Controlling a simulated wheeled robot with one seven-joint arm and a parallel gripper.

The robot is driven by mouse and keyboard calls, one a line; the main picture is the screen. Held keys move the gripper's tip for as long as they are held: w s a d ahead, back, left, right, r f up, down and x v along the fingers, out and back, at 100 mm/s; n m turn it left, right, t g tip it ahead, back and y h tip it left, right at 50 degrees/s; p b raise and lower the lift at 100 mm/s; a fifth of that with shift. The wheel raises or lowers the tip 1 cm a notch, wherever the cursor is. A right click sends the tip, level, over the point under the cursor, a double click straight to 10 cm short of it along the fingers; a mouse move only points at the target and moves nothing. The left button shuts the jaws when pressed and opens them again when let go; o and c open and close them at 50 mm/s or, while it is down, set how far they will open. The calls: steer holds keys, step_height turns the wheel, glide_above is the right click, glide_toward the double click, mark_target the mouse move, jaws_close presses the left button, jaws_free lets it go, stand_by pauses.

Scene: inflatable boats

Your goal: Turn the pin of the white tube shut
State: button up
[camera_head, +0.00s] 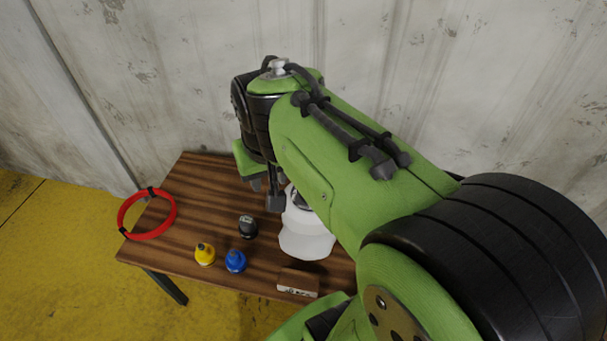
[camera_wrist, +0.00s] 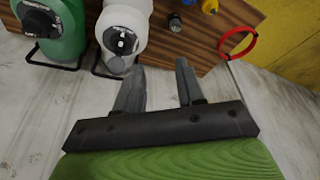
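The white tube (camera_wrist: 133,14) lies at the top of the wrist view, its rounded end towards me. On that end is a dark round valve with a small pale pin (camera_wrist: 122,42); how the pin is turned is too small to tell. In the head view the white tube (camera_head: 305,240) shows on the table, partly hidden by my arm. My gripper (camera_wrist: 158,64) is open and empty, its fingers apart, to the right of the valve and clear of it. In the head view my gripper (camera_head: 266,194) is just left of the tube.
A green tube (camera_wrist: 69,37) with a dark valve lies left of the white one. The wooden table (camera_head: 190,205) holds a red ring (camera_head: 122,213), black (camera_head: 248,228), yellow (camera_head: 204,255) and blue (camera_head: 235,261) bottles, and a wooden block (camera_head: 298,282). A wall (camera_head: 480,80) stands behind.

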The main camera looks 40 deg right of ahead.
steer(key=w+d+f+m+g+p, duration=0.1)
steer(key=w+d+f+m, duration=0.2)
steer(key=d, duration=0.4)
steer(key=w+d+f+m+g+y+p, duration=0.1)
steer(key=w+d+f, duration=0.3)
steer(key=d+f, duration=0.15)
steer(key=w+d+f+m+g+p, duration=0.1)
steer(key=w+d+f+m, duration=0.2)
steer(key=d, duration=0.5)
steer(key=shift+n, duration=0.3)
steer(key=f, duration=1)
steer(key=f+b, duration=0.1)
steer(key=f, duration=0.4)
steer(key=shift+s+a+f, duration=0.15)
steer(key=shift+a+f, duration=0.05)
steer(key=shift+a, duration=0.2)
jaws_close()
